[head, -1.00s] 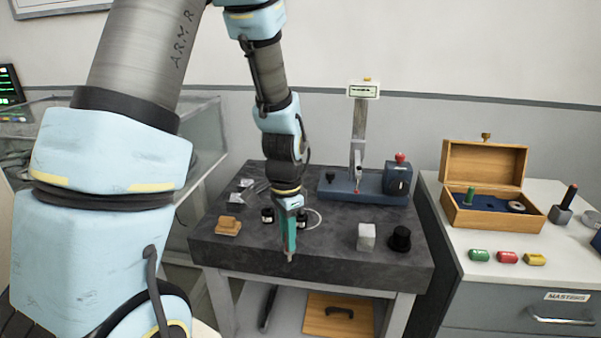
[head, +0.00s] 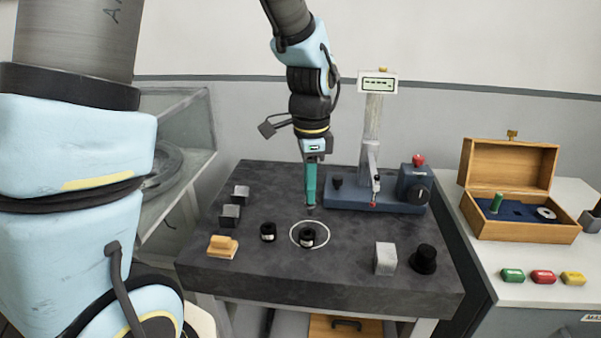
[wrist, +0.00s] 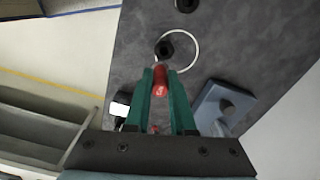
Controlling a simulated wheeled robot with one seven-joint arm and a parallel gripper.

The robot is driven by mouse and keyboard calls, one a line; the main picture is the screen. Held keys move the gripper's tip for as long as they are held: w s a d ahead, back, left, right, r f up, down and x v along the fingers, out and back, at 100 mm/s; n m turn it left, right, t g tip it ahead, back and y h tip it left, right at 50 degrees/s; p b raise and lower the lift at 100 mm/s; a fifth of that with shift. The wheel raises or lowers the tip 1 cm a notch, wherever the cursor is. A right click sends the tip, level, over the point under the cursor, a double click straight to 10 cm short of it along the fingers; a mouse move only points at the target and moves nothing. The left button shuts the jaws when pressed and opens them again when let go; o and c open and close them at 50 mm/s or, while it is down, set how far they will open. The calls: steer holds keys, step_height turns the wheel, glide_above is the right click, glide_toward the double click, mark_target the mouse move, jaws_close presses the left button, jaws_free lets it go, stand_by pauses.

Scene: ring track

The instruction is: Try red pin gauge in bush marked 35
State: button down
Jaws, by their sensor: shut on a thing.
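My gripper (head: 311,203) points down over the dark table, and in the wrist view (wrist: 160,85) its green fingers are shut on the red pin gauge (wrist: 160,82). In the head view I cannot make out the gauge. One black bush (head: 307,238) stands inside a white ring on the tabletop; it also shows in the wrist view (wrist: 165,48), just beyond the gauge's end and apart from it. A second black bush (head: 268,232) stands left of the ring. Both bear small pale marks too small to read, so I cannot tell which is 35.
A blue gauge stand (head: 375,197) with a display is behind on the right. A grey block (head: 385,258) and black knob (head: 423,259) stand front right. A wooden block (head: 222,247) lies left. A side cabinet holds an open wooden box (head: 520,229).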

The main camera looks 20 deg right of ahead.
steer(key=shift+w+f, duration=0.1)
steer(key=shift+w, duration=0.35)
steer(key=shift+f+b, duration=2.25)
steer(key=shift+f, duration=0.15)
steer(key=shift+a+p, duration=0.15)
steer(key=shift+p, duration=0.4)
steer(key=shift+f+b, duration=0.55)
steer(key=shift+f, duration=0.35)
steer(key=shift+r, duration=0.25)
stand_by(1.5)
steer(key=shift+r+p, duration=1.5)
steer(key=shift+p, duration=0.2)
steer(key=shift+r, duration=0.1)
steer(key=shift+r+p, duration=1.8)
steer(key=shift+r, duration=0.1)
